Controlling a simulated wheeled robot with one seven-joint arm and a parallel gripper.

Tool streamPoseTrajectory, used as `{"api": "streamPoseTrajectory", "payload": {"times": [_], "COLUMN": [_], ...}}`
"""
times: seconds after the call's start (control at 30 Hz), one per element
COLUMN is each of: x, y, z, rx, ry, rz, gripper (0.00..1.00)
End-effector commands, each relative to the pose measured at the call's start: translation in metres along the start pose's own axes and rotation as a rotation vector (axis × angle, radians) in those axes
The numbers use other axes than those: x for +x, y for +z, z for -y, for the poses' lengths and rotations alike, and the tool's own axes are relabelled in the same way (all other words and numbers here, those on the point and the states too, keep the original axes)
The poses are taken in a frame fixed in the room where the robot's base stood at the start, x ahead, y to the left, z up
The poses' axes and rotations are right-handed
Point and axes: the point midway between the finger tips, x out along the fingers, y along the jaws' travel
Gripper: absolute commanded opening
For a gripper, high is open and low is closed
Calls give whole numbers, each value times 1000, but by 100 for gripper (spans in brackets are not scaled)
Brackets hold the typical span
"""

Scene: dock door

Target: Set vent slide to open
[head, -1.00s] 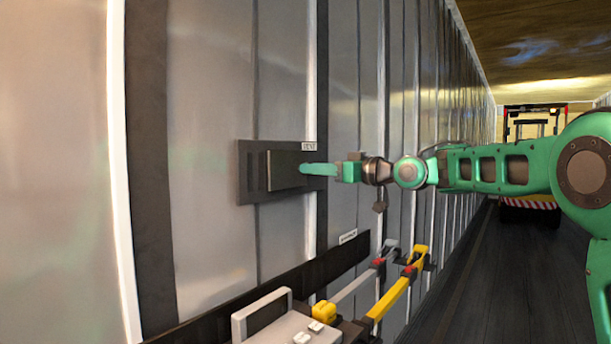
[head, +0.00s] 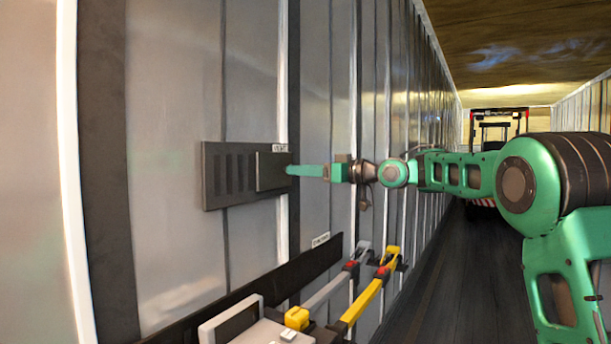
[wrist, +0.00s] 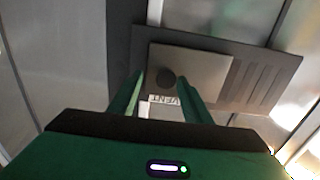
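The vent (head: 214,178) is a dark grey rectangular panel on the ribbed wall. Its vent slide (head: 270,172), a flat plate, sits at the panel's right end in the head view, and several slots (head: 235,175) show uncovered to its left. In the wrist view the slide (wrist: 205,70) carries a dark round knob (wrist: 167,78), with slots (wrist: 262,84) bare beside it. My gripper (head: 290,170) reaches the slide's right edge. In the wrist view my gripper (wrist: 161,84) has its fingers apart on either side of the knob, with a visible gap.
A VENT label (head: 281,148) is above the panel. Below are a dark rail (head: 270,290), a grey lever (head: 335,285), a yellow lever (head: 365,300) and a pale box (head: 235,322). A forklift (head: 490,130) stands far down the aisle. The floor (head: 440,280) on the right looks clear.

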Motion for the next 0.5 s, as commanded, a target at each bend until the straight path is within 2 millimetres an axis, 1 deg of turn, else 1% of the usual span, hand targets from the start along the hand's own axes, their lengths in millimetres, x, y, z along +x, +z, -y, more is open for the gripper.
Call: {"api": "streamPoseTrajectory", "payload": {"times": [0.13, 0.27, 0.37, 0.5], "x": [0, -9, -24, -50], "y": [-1, -1, -1, -1], "z": [2, 2, 2, 1], "rx": [0, -1, -1, 0], "ry": [-4, -2, -2, 0], "rz": [-1, -1, -1, -1], "gripper": [44, 44, 44, 44]}}
